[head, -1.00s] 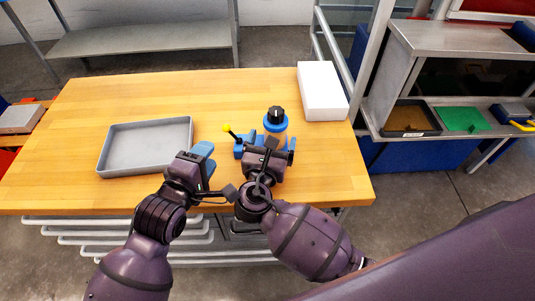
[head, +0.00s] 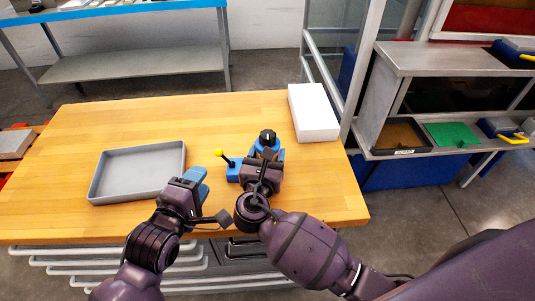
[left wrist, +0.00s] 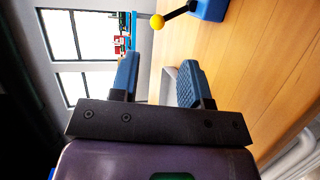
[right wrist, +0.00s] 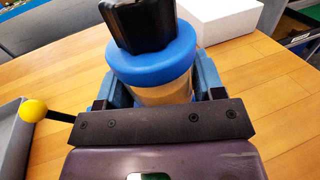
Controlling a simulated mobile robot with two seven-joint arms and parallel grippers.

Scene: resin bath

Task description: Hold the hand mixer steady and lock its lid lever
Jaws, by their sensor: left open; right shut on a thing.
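The hand mixer (right wrist: 152,62) has a blue lid, a black knob on top and a pale clear body. It stands upright on the table, with its blue side part (head: 234,174) to the left. The lid lever (head: 219,152) is a black rod with a yellow ball, tilted up to the left; it shows in the left wrist view (left wrist: 157,21) too. My right gripper (right wrist: 150,92) is shut on the mixer body, which it partly hides. My left gripper (head: 197,182) is open and empty, short of the lever and to its left.
A grey tray (head: 92,192) lies left of my left gripper. A white block (head: 314,112) lies behind the mixer to the right. A metal shelf (head: 425,62) with bins stands beyond the table's right edge. The table's back left is clear.

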